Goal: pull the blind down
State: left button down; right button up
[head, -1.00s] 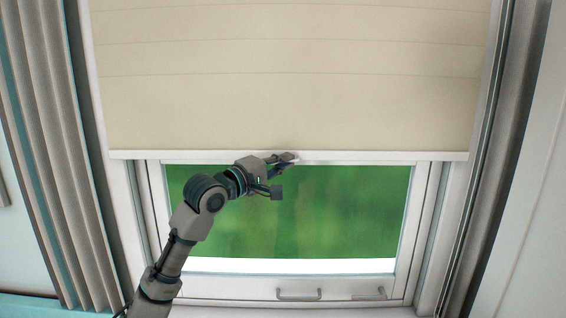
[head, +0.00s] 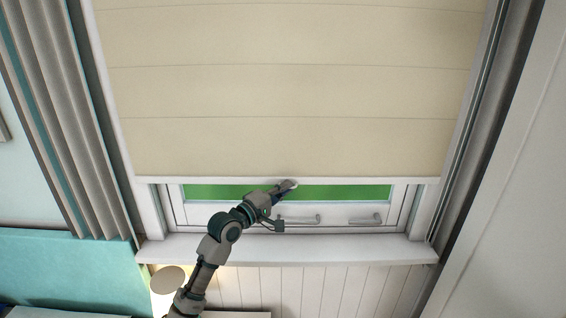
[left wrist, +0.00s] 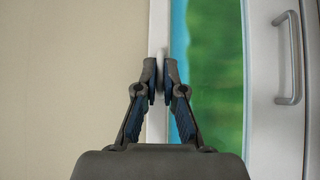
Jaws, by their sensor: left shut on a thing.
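The cream blind (head: 285,95) covers most of the window, with a white bottom bar (head: 370,180) along its lower edge. A narrow strip of green glass (head: 340,191) shows below the bar. My left gripper (head: 289,186) is at the middle of the bottom bar. In the left wrist view, the left gripper (left wrist: 159,75) is shut on the white bar (left wrist: 158,38), with the blind (left wrist: 75,80) on the left and green glass (left wrist: 215,60) on the right. My right gripper is not in view.
Two window handles (head: 300,219) (head: 365,218) sit on the lower frame, right of my left gripper. The white sill (head: 340,247) juts out below. Grey curtains (head: 65,120) hang at the left. A round beige thing (head: 167,280) is at the lower left.

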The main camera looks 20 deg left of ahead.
pick_arm(q)
jog(key=f+b, duration=0.1)
jog(key=f, duration=0.5)
jog(key=f+b, duration=0.2)
jog(key=f, duration=0.5)
jog(key=f+b, duration=0.2)
jog(key=f, duration=0.5)
jog(key=shift+d+f, duration=0.2)
jog(key=shift+d, duration=0.05)
jog(key=shift+f, duration=0.3)
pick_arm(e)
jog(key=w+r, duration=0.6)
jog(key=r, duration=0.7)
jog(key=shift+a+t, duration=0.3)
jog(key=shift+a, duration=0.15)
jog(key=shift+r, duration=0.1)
pick_arm(q)
jog(key=c, duration=1.5)
grip_release()
jog(key=shift+c, duration=0.2)
jog(key=shift+o, duration=1.3)
jog(key=shift+d, duration=0.15)
jog(key=shift+d+r, duration=0.1)
jog(key=shift+r, duration=0.05)
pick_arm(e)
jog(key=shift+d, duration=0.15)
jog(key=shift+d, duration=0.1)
